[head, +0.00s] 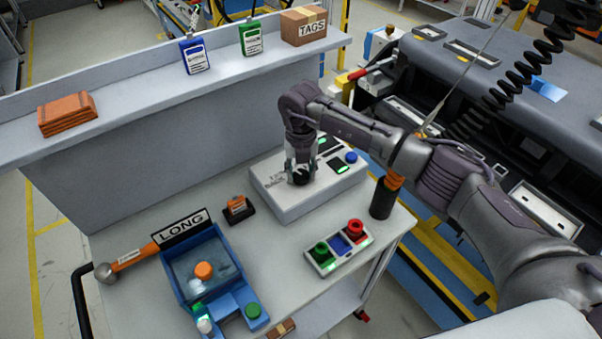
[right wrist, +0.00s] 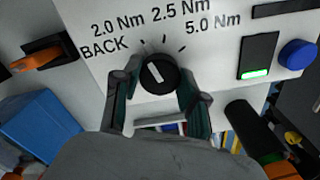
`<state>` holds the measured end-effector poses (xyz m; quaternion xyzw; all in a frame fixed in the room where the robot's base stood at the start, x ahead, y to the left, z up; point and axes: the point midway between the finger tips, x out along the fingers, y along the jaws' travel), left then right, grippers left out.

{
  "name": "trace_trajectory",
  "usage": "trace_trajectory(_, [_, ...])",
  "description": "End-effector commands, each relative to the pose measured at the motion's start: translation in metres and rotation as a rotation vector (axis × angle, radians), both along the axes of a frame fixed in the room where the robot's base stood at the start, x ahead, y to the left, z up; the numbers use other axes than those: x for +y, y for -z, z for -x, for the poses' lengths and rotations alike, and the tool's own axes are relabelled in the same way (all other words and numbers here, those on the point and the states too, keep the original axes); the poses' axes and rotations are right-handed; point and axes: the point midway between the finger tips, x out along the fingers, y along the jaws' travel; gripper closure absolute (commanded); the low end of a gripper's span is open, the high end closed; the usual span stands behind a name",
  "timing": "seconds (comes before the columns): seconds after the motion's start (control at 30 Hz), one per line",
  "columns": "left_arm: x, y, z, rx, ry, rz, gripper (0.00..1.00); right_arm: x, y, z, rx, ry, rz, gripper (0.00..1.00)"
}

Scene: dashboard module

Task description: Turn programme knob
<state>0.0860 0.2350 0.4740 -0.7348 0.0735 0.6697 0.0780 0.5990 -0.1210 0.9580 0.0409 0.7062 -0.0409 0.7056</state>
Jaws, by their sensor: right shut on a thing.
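The programme knob (right wrist: 160,74) is black and round with a white pointer line. It sits on the white controller box (head: 290,204), below the printed marks BACK, 2.0 Nm, 2.5 Nm and 5.0 Nm. The pointer leans a little left of straight up in the right wrist view, roughly towards the 2.0 Nm side; the exact mark is hard to tell. My right gripper (head: 301,174) comes down onto the box from above and is shut on the knob, one finger on each side. It also shows in the right wrist view (right wrist: 155,92). My left gripper is not in view.
A blue button (head: 351,157) and a green-lit display (head: 339,168) are on the box. A red-green button panel (head: 338,247) stands in front, with a blue LONG tray (head: 212,265) and hammer (head: 130,260) to the left. A black-orange tool (head: 383,198) stands right of the box.

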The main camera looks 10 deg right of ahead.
Motion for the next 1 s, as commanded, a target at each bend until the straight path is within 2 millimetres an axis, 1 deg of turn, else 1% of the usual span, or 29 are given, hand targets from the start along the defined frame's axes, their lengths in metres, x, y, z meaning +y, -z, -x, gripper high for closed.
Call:
trace_trajectory(0.2, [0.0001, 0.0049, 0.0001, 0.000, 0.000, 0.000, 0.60, -0.0004, -0.0001, -0.0007, -0.003, 0.204, 0.002, 0.93])
trace_trajectory(0.5, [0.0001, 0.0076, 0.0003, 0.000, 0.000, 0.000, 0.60, -0.0004, -0.0006, -0.0007, -0.002, 0.444, 0.001, 0.93])
trace_trajectory(0.7, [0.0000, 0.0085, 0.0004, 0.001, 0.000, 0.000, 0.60, -0.0004, -0.0008, -0.0006, -0.002, 0.551, 0.000, 0.93])
trace_trajectory(1.0, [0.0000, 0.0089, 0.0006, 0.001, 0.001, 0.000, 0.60, -0.0003, -0.0010, -0.0007, -0.002, 0.624, 0.000, 0.93])
